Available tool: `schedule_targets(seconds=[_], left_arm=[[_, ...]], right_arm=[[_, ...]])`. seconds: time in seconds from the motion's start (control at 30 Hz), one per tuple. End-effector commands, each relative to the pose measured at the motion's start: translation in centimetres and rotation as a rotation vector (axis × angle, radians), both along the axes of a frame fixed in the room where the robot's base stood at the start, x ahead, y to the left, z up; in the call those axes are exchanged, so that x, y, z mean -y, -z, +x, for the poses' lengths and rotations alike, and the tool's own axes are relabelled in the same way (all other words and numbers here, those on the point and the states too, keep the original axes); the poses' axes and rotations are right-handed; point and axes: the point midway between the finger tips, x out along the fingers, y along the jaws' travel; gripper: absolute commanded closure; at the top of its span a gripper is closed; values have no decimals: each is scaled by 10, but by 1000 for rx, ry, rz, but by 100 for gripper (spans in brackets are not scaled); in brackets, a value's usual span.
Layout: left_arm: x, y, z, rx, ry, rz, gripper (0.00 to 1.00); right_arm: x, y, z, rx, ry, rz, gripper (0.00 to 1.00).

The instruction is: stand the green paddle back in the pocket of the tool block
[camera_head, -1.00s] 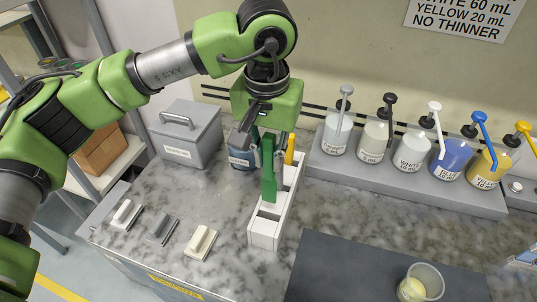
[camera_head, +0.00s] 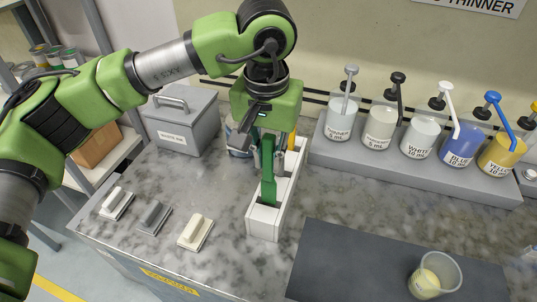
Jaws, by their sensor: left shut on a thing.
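The white tool block (camera_head: 264,222) stands on the marble bench, with open pockets in its top. My left gripper (camera_head: 267,146) is above the block, pointing down and shut on the green paddle (camera_head: 268,185). A yellow-handled tool (camera_head: 292,143) stands at the block's far end, partly hidden by my gripper. My right gripper is not in view.
Several pump bottles stand on a grey rack (camera_head: 330,158) at the back right. A lidded grey box (camera_head: 183,122) stands behind left. Several small handled blocks (camera_head: 195,232) lie left of the tool block. A cup (camera_head: 436,275) stands on the dark mat (camera_head: 345,265).

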Motion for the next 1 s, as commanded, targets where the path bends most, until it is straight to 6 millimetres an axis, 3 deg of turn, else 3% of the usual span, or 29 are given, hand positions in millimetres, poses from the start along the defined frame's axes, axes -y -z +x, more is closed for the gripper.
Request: schedule_targets(seconds=[0.6,1.0], left_arm=[[0,54,0,0,0,0,100],[0,64,0,1,0,0,100]], right_arm=[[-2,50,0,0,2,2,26],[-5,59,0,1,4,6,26]])
